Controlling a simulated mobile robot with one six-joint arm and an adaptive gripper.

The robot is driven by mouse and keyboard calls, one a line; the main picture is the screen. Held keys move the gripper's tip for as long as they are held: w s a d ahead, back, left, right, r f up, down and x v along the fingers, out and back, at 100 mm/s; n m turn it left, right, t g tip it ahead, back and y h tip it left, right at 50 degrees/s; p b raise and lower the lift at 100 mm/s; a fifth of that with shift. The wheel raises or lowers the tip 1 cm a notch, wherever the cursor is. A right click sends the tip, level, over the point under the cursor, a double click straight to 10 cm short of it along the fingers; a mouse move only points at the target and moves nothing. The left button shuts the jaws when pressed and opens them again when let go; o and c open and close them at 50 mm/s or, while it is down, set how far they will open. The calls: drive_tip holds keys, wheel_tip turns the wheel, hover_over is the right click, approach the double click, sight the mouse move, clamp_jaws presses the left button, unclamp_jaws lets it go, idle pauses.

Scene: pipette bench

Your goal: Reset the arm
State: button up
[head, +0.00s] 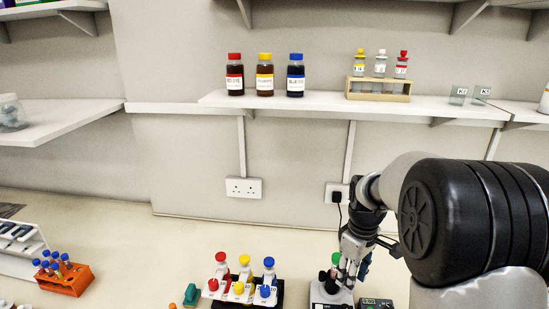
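My arm comes in from the right edge, and its large black and grey links fill the lower right. My gripper (345,274) points down over a small dark and white device (330,295) on the bench. A green-capped item (336,258) stands right beside or behind the fingers; I cannot tell whether they touch it. The fingers are small and partly merge with the device, so their opening is unclear.
A rack of red, yellow and blue-capped bottles (241,289) stands left of the gripper. An orange tube rack (66,279) is farther left. Dye bottles (265,76) and a wooden vial rack (378,88) sit on the wall shelf (330,103). The bench between the racks is mostly clear.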

drive_tip(key=s+a+r+m+t+b, duration=0.25)
drive_tip(key=s+a+r, duration=0.35)
drive_tip(key=s+r, duration=0.5)
drive_tip(key=s+a+f+m+t, duration=0.1)
drive_tip(key=s+m, duration=0.1)
drive_tip(key=s, duration=0.5)
drive_tip(key=s+a+f+m+t+b, duration=0.1)
drive_tip(key=s+a+m, duration=0.1)
drive_tip(key=s, duration=0.6)
drive_tip(key=shift+a+m, duration=0.15)
drive_tip(key=shift+m, duration=0.2)
drive_tip(key=shift+f, duration=0.1)
